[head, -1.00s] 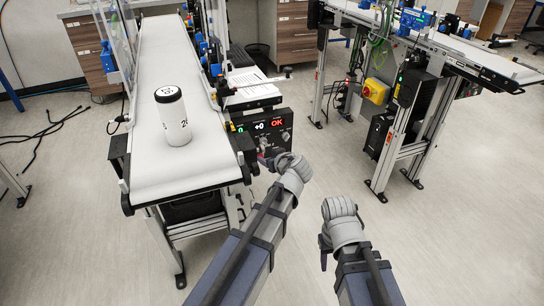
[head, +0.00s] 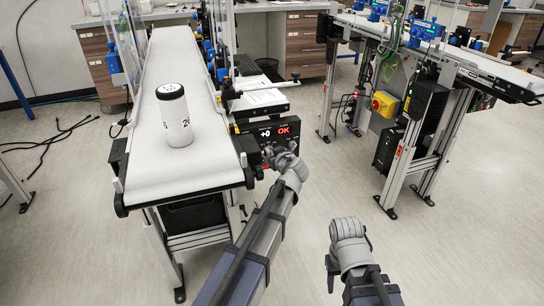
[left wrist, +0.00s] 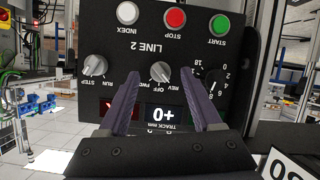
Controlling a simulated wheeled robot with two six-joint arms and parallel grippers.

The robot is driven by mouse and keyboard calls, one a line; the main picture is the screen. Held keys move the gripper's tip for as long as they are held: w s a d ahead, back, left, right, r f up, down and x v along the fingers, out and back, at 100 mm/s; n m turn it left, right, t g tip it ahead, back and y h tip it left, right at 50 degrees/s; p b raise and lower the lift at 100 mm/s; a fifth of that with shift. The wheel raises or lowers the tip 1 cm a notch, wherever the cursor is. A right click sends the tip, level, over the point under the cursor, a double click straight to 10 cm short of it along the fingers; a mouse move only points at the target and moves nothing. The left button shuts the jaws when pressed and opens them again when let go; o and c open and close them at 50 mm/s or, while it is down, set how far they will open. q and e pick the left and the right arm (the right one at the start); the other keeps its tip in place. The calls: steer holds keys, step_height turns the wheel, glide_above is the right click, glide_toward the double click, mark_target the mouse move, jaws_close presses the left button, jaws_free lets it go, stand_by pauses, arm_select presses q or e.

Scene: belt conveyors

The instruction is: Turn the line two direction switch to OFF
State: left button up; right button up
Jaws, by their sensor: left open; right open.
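The line two control box (head: 258,135) sits beside the near end of the left conveyor. In the left wrist view its panel is upside down, and the direction switch (left wrist: 160,72), a grey knob marked REV, OFF and FWD, is in the middle. I cannot tell which mark it points to. My left gripper (left wrist: 161,76) is open, with one finger on each side of the switch in the picture; contact is not clear. In the head view its hand (head: 276,153) covers part of the panel. My right gripper (head: 330,270) is open, low over the floor, away from the box.
A STEP/RUN knob (left wrist: 93,65) and a numbered dial flank the switch; my finger partly covers the dial. INDEX, STOP (left wrist: 175,18) and START buttons sit beyond. A white bottle (head: 174,115) stands on the left belt (head: 165,175). Another conveyor stands at right, with open floor between.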

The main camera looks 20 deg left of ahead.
arm_select(q)
steer(key=shift+x, duration=0.8)
steer(key=shift+c, duration=0.4)
jaws_close()
